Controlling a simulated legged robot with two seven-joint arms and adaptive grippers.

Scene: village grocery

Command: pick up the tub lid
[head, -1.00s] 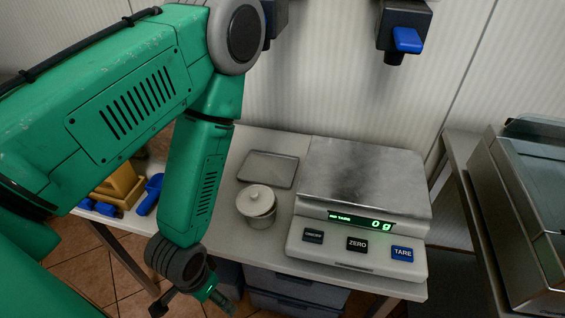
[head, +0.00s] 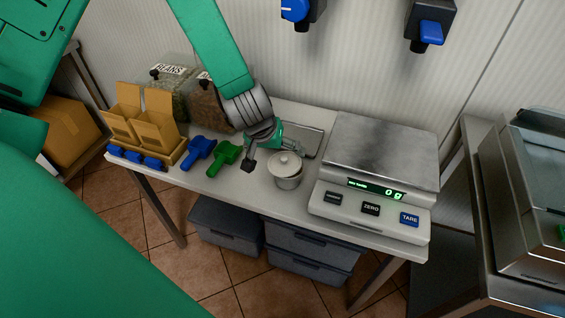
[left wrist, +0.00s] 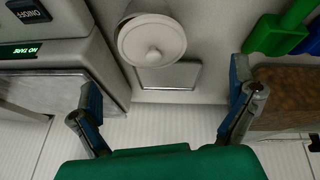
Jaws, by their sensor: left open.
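The tub lid (head: 285,161) is a pale round disc with a small knob, resting on top of the small whitish tub (head: 287,181) on the counter. In the left wrist view the lid (left wrist: 152,42) is at the top middle and covers much of the tub. My left gripper (head: 266,155) is open and empty, just left of the tub in the head view. In the left wrist view its fingers (left wrist: 163,92) are spread wide, with the lid beyond them and not between them. My right gripper is not in view.
A scale (head: 380,150) reading 0 g stands right of the tub. A flat grey tray (head: 311,143) lies behind the tub. Green (head: 222,158) and blue scoops (head: 199,150), a cardboard holder (head: 148,127) and bean bins (head: 172,92) are on the left. The counter's front strip (head: 240,190) is clear.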

